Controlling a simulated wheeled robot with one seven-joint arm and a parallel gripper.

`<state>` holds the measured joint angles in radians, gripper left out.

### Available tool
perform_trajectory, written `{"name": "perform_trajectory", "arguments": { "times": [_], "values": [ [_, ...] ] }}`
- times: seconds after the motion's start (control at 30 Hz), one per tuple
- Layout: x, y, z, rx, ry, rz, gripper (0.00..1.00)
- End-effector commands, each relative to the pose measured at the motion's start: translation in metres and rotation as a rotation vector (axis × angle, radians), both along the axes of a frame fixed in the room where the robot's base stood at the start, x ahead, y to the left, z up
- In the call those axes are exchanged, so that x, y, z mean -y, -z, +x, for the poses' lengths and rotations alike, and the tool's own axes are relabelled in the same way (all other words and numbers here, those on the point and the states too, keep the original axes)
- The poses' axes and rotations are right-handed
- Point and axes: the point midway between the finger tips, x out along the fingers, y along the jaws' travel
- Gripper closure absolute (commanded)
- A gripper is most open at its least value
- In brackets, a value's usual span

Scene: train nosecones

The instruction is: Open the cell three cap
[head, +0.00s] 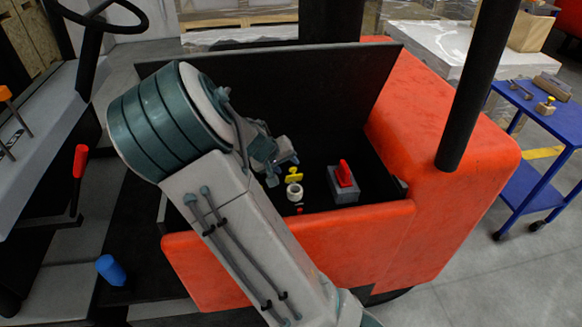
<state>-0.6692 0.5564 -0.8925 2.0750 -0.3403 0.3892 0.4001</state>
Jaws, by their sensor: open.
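A yellow cap (294,175) shows inside the dark open compartment of the orange-red vehicle. It appears raised above a round whitish neck (294,192), whose opening faces up; whether the two touch I cannot tell. No cell number is readable. My gripper (283,169) is open and reaches down into the compartment, just left of and close to the yellow cap. Its fingers look empty; contact with the cap cannot be made out. My arm hides the compartment's left part, including any other caps there.
A grey block with a red handle (344,176) stands right of the cap. The compartment's orange front wall (360,221) and raised dark lid (340,78) bound the space. A black post (478,95) rises at right. A blue cart (556,117) holds tools.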

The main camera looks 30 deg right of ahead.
Motion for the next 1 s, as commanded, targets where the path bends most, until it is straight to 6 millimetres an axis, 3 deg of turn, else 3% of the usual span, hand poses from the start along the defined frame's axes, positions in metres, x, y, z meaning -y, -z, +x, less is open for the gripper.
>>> {"name": "perform_trajectory", "arguments": {
  "times": [0.3, 0.63, 0.67, 0.8, 1.0],
  "values": [
    [0.019, 0.027, 0.008, -0.001, 0.002, 0.000, 0.58],
    [0.020, 0.030, 0.009, 0.001, 0.000, 0.001, 0.58],
    [0.020, 0.030, 0.009, 0.001, 0.000, 0.001, 0.61],
    [0.020, 0.030, 0.009, 0.001, 0.000, 0.001, 0.99],
    [0.021, 0.029, 0.009, -0.006, 0.002, 0.002, 1.00]
  ]
}}
